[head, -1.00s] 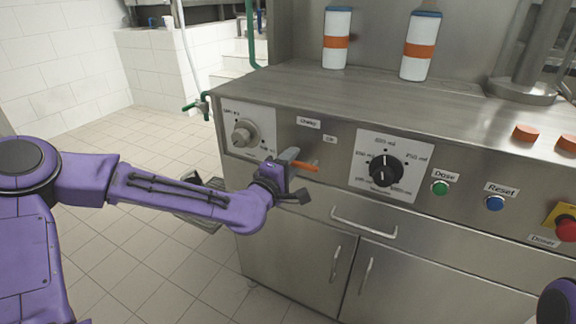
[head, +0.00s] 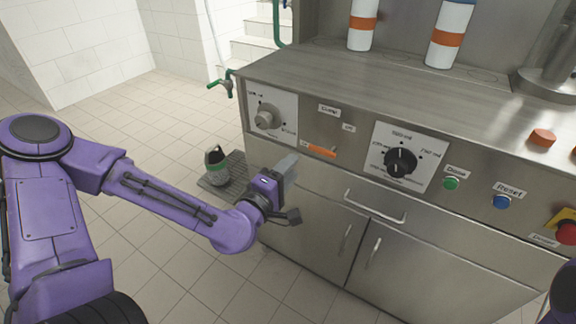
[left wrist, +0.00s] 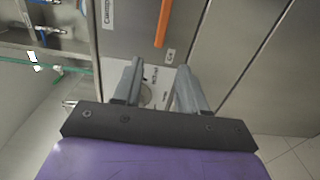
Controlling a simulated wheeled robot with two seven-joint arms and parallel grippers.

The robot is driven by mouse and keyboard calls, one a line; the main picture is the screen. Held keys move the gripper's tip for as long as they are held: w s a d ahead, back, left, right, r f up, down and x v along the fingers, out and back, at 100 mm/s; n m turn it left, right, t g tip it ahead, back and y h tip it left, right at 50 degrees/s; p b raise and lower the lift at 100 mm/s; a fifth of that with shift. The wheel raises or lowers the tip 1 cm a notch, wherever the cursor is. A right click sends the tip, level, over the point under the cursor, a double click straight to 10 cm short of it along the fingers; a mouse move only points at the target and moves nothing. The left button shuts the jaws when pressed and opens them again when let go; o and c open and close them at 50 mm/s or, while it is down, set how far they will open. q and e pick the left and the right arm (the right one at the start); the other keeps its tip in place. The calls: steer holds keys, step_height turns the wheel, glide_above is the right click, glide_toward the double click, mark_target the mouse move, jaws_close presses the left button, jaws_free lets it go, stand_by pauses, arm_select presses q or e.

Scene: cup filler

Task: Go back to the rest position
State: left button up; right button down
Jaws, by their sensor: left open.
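My left gripper (head: 288,190) is in front of the steel machine's front panel, below and left of an orange lever (head: 320,151). In the left wrist view its two grey fingers (left wrist: 160,85) are apart with nothing between them. The orange lever also shows in the left wrist view (left wrist: 163,22), beyond the fingertips and apart from them. My right gripper is out of view; only a bit of purple arm shows at the lower right edge of the head view.
The machine's counter (head: 400,85) carries two white bottles with orange bands (head: 361,22). Its front has a left knob (head: 266,118), a black dial (head: 400,162), a green button (head: 451,183) and a drawer handle (head: 375,207). A bottle (head: 216,165) stands on a floor grate. Tiled floor at left is open.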

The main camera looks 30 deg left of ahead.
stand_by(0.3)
arm_select(q)
steer(key=s+a+f+m+g+y+p, duration=0.1)
steer(key=s+f+m+g+p, duration=0.15)
steer(key=s+f+g, duration=0.45)
steer(key=s+a+f+m+g+y+p, duration=0.1)
steer(key=s+f+m+g, duration=0.15)
steer(key=f, duration=0.85)
steer(key=s+a+f+m+g+y+p, duration=0.1)
steer(key=s+a+f+m+g+p, duration=0.1)
steer(key=s, duration=0.7)
steer(key=s+a+f+m+g+y+p, duration=0.2)
steer(key=s+f, duration=0.3)
steer(key=s, duration=0.4)
steer(key=shift+s+a+m+g, duration=0.4)
steer(key=shift+a+m+g, duration=0.1)
steer(key=shift+m+g, duration=0.2)
